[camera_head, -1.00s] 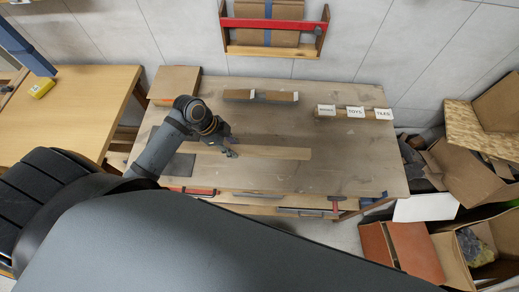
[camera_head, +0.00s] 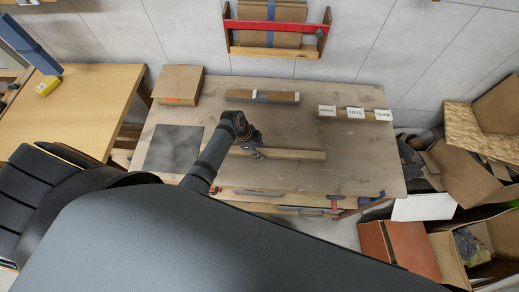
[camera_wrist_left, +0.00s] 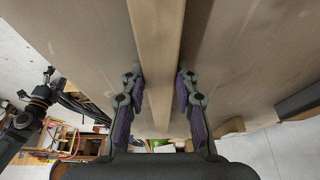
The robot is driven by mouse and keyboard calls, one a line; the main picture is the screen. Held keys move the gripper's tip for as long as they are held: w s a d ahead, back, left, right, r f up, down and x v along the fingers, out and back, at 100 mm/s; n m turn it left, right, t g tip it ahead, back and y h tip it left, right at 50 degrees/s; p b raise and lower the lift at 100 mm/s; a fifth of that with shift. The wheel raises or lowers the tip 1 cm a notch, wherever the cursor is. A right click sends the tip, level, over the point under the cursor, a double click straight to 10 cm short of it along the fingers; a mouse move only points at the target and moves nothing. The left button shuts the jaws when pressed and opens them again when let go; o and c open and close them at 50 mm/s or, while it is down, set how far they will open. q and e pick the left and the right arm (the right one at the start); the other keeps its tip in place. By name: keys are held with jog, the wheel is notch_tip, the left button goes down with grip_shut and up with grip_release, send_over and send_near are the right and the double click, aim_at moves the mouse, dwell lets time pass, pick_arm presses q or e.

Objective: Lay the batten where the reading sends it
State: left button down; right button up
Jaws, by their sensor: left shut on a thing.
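The batten (camera_head: 295,154) is a long pale wooden strip along the front middle of the workbench, running left to right. My left gripper (camera_head: 254,150) is shut on it near its left part. In the left wrist view, the batten (camera_wrist_left: 156,50) runs between the two fingers (camera_wrist_left: 160,78), with the bench surface behind it. I cannot tell whether it touches the bench. Three white label cards stand on a wooden strip at the back right; the middle card (camera_head: 355,113) reads TOYS, the right one (camera_head: 382,114) TILES, and the left one is too small to read.
A dark square mat (camera_head: 174,149) lies at the bench's left, with a brown box (camera_head: 178,84) behind it. A strip with grey and wooden parts (camera_head: 262,97) lies at the back middle. Open cartons (camera_head: 468,180) crowd the right side. The bench's right half is mostly bare.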

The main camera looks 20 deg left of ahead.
pick_arm(q)
jog(key=c, duration=1)
grip_release()
jog(key=b+v, duration=0.1)
jog(key=v, duration=1.1)
jog(key=shift+s, duration=0.1)
